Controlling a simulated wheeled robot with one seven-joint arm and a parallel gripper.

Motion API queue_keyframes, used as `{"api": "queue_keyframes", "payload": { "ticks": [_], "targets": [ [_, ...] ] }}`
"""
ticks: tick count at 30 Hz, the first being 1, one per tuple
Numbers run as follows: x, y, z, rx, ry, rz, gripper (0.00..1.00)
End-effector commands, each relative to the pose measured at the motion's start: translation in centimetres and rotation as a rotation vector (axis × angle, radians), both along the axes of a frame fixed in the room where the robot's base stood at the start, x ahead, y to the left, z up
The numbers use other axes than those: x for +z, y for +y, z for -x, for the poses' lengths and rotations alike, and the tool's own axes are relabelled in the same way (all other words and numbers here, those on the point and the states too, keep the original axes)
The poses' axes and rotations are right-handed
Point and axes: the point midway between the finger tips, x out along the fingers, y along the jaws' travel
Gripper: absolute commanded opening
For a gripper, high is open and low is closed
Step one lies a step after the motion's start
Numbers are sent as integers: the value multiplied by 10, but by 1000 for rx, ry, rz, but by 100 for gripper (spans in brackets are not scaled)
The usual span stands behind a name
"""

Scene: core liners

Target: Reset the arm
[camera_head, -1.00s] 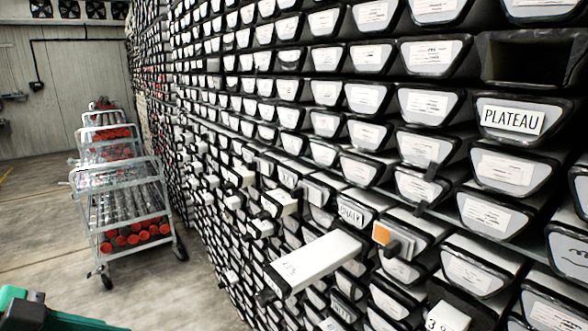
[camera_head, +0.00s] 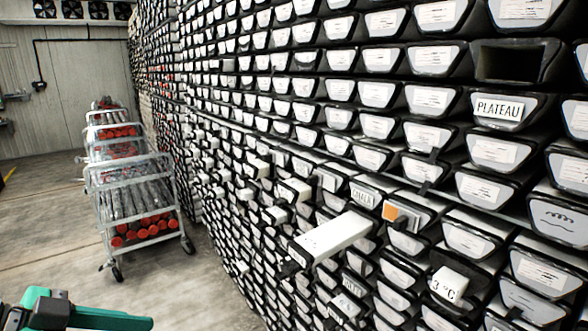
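A green and black part of my own arm (camera_head: 80,312) shows at the bottom left corner of the head view. My gripper is not in view, so its fingers and anything in them cannot be seen. A wall of stacked core liners (camera_head: 330,140) with white labelled ends fills the middle and right. One liner end reads PLATEAU (camera_head: 499,107). Above it is an empty dark slot (camera_head: 508,64). A long white box (camera_head: 330,237) sticks out from the lower part of the wall.
Wheeled metal carts (camera_head: 140,205) with red-capped tubes stand in a row at the left. An orange-marked block (camera_head: 390,212) and several white blocks also jut from the wall. The concrete floor (camera_head: 50,230) between the carts and my arm is clear.

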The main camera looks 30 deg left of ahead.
Motion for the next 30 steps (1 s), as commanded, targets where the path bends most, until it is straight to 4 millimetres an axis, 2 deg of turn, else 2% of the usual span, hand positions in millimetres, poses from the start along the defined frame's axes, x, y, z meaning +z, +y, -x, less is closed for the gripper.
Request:
{"api": "queue_keyframes", "payload": {
  "ticks": [8, 11, 17, 24, 30],
  "targets": [
    [-14, -6, -50, 23, -129, 96, 53],
    [-21, -10, -76, 38, -191, 149, 53],
    [-44, -25, -141, 99, -341, 306, 53],
    [-82, -49, -207, 207, -469, 491, 53],
    [-125, -79, -249, 315, -527, 623, 53]
  ]
}}
